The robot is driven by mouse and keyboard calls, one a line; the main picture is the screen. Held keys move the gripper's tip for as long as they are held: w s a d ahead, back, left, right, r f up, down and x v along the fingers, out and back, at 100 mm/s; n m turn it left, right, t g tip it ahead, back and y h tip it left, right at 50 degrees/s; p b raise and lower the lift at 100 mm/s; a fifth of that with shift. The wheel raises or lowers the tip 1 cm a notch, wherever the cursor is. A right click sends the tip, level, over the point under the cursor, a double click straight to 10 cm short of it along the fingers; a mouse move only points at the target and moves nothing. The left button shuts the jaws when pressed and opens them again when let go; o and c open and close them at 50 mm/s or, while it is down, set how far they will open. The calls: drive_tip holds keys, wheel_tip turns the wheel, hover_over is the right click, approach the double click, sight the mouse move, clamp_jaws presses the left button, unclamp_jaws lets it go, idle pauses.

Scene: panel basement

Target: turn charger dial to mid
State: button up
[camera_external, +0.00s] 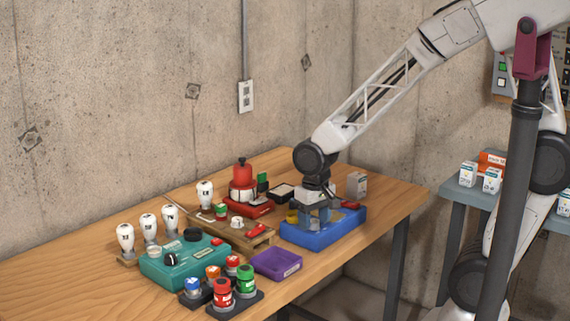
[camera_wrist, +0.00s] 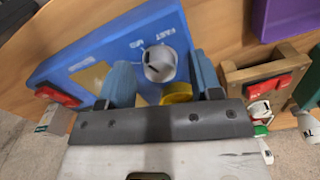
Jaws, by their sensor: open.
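The blue charger box (camera_external: 318,240) sits on the wooden table near its right end; it also shows in the wrist view (camera_wrist: 72,62). Its round grey-white dial (camera_wrist: 159,64) has a dark pointer mark, with white lettering beside it, one word seeming to read FAST. In the external view the dial is hidden by my gripper (camera_external: 318,214). My gripper in the wrist view (camera_wrist: 161,70) is open, with one blue-grey finger on each side of the dial. I cannot tell whether the fingers touch it. A yellow round part (camera_wrist: 177,93) and a red switch (camera_wrist: 57,97) are also on the box.
A purple tray (camera_external: 277,264) and a wooden tray (camera_external: 232,236) stand close left of the box. Beyond are a teal box (camera_external: 184,266), red device (camera_external: 250,205), white bulbs and colored jars. A small white carton (camera_external: 357,185) stands behind. Front-left table is bare.

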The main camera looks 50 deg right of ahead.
sight(314, 221)
drive_tip(key=shift+r, duration=0.15)
drive_tip(key=shift+r, duration=3.75)
drive_tip(key=s+d+r+n+t, duration=0.1)
drive_tip(key=s+d+r, duration=0.3)
drive_tip(key=s, duration=0.4)
drive_tip(key=s+d+r+n+t, duration=0.1)
drive_tip(key=s+d+r, duration=0.3)
drive_tip(key=s+r, duration=0.2)
drive_tip(key=shift+s+d+n+t, duration=0.15)
drive_tip(key=shift+s+n+t, duration=0.15)
drive_tip(key=shift+s, duration=0.9)
